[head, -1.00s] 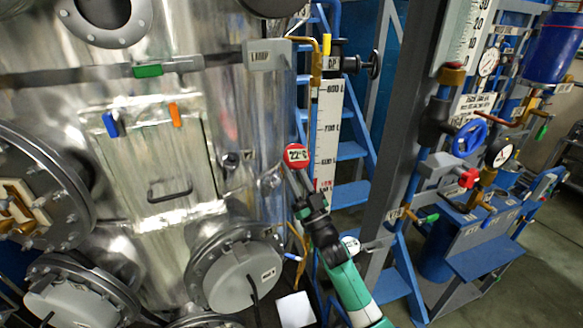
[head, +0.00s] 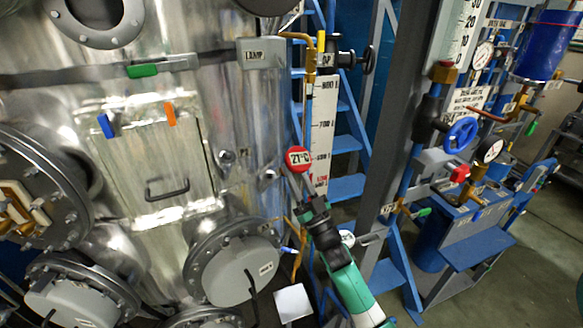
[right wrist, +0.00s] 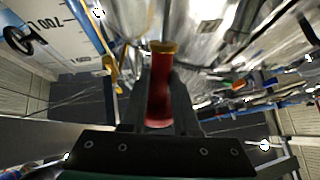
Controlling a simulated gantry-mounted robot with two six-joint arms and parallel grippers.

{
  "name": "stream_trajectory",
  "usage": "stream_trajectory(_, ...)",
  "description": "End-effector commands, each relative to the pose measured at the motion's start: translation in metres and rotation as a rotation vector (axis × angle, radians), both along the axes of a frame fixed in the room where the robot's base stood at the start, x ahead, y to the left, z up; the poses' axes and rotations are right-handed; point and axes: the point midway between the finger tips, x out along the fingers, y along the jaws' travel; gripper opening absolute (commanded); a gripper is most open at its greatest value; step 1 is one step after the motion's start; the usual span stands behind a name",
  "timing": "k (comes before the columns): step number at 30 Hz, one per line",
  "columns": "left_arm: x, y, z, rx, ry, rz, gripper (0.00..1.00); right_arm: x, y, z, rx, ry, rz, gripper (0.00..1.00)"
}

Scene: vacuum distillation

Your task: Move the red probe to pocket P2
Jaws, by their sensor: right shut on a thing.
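The red probe (head: 299,159) has a round red head with a white temperature display, in front of the level scale in the head view. My right gripper (head: 305,188) is shut on it below the head and holds it clear of the steel vessel (head: 240,110). In the right wrist view the probe (right wrist: 160,90) is a red body with a brass-coloured end between the two dark fingers. A small dark fitting (head: 226,158) and another small fitting (head: 269,175) sit on the vessel wall left of the probe. Their labels are too small to read, so I cannot tell which is P2. My left gripper is not in view.
A flanged grey cover (head: 240,270) juts from the vessel below left of the gripper. The white level scale (head: 323,125) and blue stairs (head: 347,150) stand behind the probe. A grey post (head: 400,130) and valve piping stand to the right.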

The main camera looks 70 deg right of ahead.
Motion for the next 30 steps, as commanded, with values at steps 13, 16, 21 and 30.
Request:
stream_trajectory(13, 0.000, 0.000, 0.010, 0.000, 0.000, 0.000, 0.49, -0.018, 0.011, -0.004, 0.001, 0.000, -0.001, 0.00)
stream_trajectory(16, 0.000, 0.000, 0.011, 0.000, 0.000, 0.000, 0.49, -0.022, 0.013, -0.005, 0.001, 0.000, -0.001, 0.00)
stream_trajectory(21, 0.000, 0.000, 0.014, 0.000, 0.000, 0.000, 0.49, -0.028, 0.017, -0.007, -0.001, -0.001, 0.000, 0.00)
stream_trajectory(30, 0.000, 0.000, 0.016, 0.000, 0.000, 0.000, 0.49, -0.035, 0.021, -0.009, -0.001, -0.001, 0.000, 0.00)
